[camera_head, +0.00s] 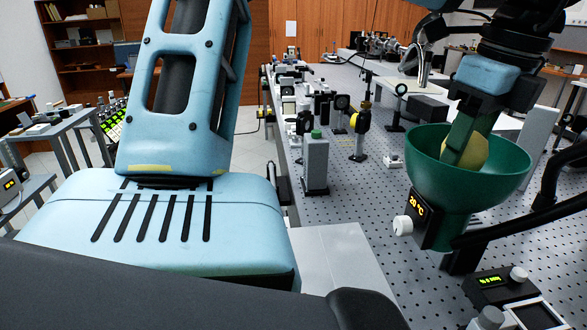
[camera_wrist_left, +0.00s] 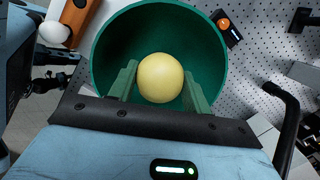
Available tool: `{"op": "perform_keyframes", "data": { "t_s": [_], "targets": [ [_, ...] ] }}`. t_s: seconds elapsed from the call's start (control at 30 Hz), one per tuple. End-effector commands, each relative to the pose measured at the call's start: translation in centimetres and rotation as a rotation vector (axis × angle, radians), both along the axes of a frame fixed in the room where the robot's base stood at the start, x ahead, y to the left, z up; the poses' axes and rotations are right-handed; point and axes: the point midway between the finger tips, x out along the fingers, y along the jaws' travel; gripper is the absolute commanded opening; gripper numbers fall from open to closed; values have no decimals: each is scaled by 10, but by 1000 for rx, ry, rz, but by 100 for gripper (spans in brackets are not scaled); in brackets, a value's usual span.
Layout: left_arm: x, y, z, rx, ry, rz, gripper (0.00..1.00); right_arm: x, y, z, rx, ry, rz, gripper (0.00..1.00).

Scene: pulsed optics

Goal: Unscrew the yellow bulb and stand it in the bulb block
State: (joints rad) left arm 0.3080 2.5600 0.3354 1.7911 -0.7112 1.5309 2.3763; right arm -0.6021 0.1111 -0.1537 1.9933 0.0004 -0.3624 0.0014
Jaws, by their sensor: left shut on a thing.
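The yellow bulb (camera_head: 474,151) sits inside a dark green bowl-shaped housing (camera_head: 505,190) at the right of the head view. My left gripper (camera_head: 464,152) reaches down into the housing from above and is shut on the bulb. In the left wrist view the bulb (camera_wrist_left: 160,77) is a round yellow ball between the two green fingers of the left gripper (camera_wrist_left: 160,85), inside the green housing (camera_wrist_left: 112,42). The bulb's base and any socket are hidden. I cannot make out the bulb block in either view. My right gripper is not in view.
A control box (camera_head: 497,285) is at the lower right.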

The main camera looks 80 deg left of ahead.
Motion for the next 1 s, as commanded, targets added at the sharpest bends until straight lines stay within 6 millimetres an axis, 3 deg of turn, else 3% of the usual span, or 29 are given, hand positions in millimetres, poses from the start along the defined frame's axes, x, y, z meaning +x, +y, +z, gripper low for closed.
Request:
{"op": "perform_keyframes", "data": {
  "t_s": [0.13, 0.43, 0.77, 0.8, 0.93, 1.0],
  "targets": [
    [0, 0, -3, -1, 6, 47, 25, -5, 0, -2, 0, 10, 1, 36],
    [0, 0, -1, 0, 5, 372, 25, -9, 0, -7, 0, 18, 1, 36],
    [0, 0, -1, 0, 4, 420, 25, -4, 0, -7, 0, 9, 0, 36],
    [0, 0, -1, 1, 3, 420, 54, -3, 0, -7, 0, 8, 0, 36],
    [0, 0, 0, 0, 2, 419, 71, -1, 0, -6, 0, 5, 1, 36],
    [0, 0, 0, 1, 1, 419, 74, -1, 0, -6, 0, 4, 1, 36]
  ]
}}
